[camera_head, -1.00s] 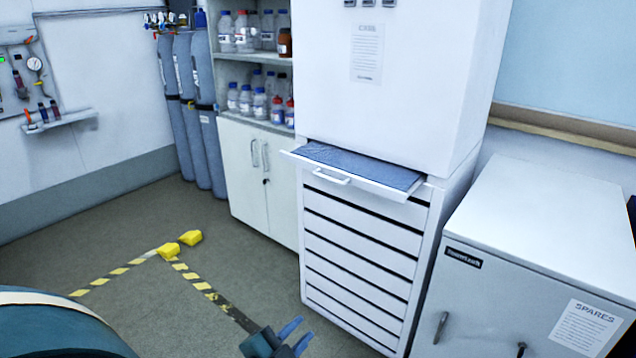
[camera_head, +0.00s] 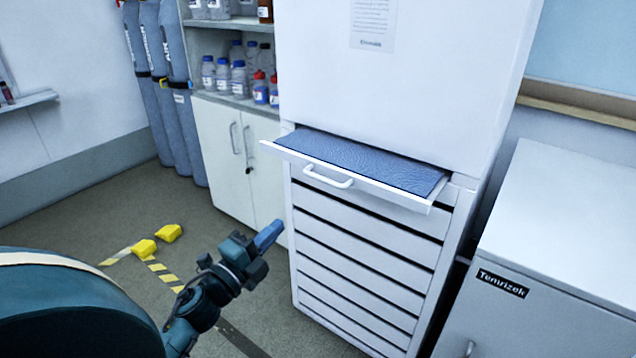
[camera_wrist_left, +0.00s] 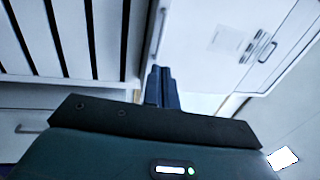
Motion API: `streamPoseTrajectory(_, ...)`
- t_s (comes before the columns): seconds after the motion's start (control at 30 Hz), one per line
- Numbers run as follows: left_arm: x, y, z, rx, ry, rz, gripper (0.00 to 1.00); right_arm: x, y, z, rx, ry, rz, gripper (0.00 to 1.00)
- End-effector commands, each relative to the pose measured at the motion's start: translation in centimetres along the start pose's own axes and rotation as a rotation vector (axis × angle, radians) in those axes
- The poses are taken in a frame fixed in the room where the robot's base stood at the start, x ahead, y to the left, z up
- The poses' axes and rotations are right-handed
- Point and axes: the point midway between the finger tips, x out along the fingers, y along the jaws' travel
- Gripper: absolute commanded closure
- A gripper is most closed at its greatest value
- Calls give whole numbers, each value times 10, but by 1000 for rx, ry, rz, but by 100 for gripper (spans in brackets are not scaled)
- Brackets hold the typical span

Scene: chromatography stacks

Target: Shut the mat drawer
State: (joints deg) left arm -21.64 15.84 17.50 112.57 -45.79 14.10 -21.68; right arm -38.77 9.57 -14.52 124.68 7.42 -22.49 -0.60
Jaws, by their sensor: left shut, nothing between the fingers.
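The mat drawer (camera_head: 377,190) is the top drawer of the white drawer stack, pulled out, with a blue textured mat (camera_head: 370,162) lying in it. A white bar handle (camera_head: 328,178) is on its front. My left gripper (camera_head: 268,236) is shut and empty, left of the drawer stack and lower than the drawer front, apart from the handle. In the left wrist view the shut blue fingers (camera_wrist_left: 162,88) point past the edge of the drawer stack. My right gripper is not in view.
Several closed drawers (camera_head: 365,265) lie below. A shelf cabinet with bottles (camera_head: 238,78) stands at left, with gas cylinders (camera_head: 165,95) beyond. A grey cabinet (camera_head: 560,230) stands at right. Yellow blocks (camera_head: 145,249) and striped tape mark the floor.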

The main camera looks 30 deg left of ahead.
Motion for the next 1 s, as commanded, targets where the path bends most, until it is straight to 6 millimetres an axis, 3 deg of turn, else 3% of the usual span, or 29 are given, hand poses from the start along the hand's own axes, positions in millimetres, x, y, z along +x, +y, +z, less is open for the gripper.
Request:
streamPoseTrajectory(0.17,19,-3,0,3,2,-4,100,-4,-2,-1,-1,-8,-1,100)
streamPoseTrajectory(0.5,91,-3,0,0,1,-3,100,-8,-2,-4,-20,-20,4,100)
streamPoseTrajectory(0.7,123,-2,0,0,0,-2,100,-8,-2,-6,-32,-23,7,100)
streamPoseTrajectory(1.0,139,0,0,-1,1,0,100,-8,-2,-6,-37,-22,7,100)
